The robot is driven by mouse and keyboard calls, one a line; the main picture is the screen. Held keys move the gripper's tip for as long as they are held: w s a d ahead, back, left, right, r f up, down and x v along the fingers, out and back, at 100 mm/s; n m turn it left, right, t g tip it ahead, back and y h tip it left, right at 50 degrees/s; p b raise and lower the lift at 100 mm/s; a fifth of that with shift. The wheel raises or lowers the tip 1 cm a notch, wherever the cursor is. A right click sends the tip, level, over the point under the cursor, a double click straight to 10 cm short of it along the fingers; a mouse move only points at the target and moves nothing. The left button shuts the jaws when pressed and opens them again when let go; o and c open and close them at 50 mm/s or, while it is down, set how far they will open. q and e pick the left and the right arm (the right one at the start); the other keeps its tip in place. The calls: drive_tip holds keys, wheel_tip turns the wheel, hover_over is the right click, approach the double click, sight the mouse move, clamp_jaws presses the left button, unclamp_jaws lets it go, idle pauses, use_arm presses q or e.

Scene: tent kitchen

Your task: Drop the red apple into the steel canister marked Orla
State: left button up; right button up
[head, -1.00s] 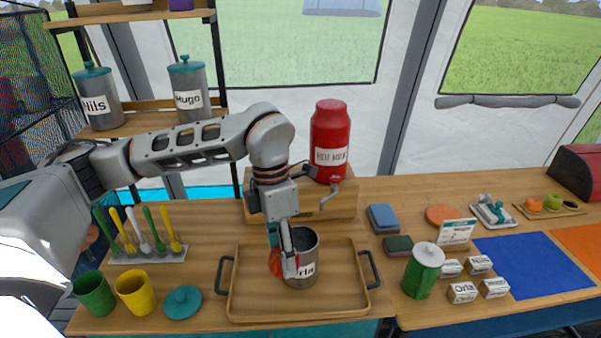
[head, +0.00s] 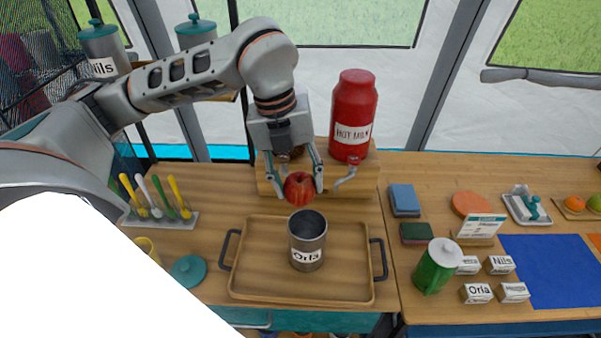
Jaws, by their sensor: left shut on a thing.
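The steel canister marked Orla (head: 307,241) stands upright and open on the wooden tray (head: 240,287), its label facing me. My left gripper (head: 299,187) is shut on the red apple (head: 299,190), with one finger on each side of it. It holds the apple above and slightly behind the canister's mouth, apart from the rim as far as I can tell. The inside of the canister looks dark and empty. A teal lid (head: 188,271) lies on the table left of the tray. My right gripper is not in view.
A red hot milk canister (head: 353,115) stands on a wooden box (head: 369,178) behind the tray. A green canister (head: 437,266) and several small labelled blocks, one marked Orla (head: 478,293), are to the right. A utensil rack (head: 160,219) is to the left.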

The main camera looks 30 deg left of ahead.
sight(298, 198)
use_arm(q)
drive_tip(key=shift+f+b, duration=0.35)
drive_tip(key=shift+f, duration=2.1)
drive_tip(key=o, duration=1.2)
drive_tip(key=shift+o, duration=0.2)
drive_tip(key=r, duration=0.3)
drive_tip(key=a+r, duration=0.1)
drive_tip(key=r, duration=0.3)
drive_tip(key=s+r, duration=0.1)
drive_tip(key=r, duration=0.2)
drive_tip(key=shift+a+r, duration=0.25)
drive_tip(key=shift+a, duration=0.05)
drive_tip(key=shift+s+a+r, duration=0.1)
drive_tip(key=shift+s+r, duration=0.05)
drive_tip(key=shift+r, duration=0.55)
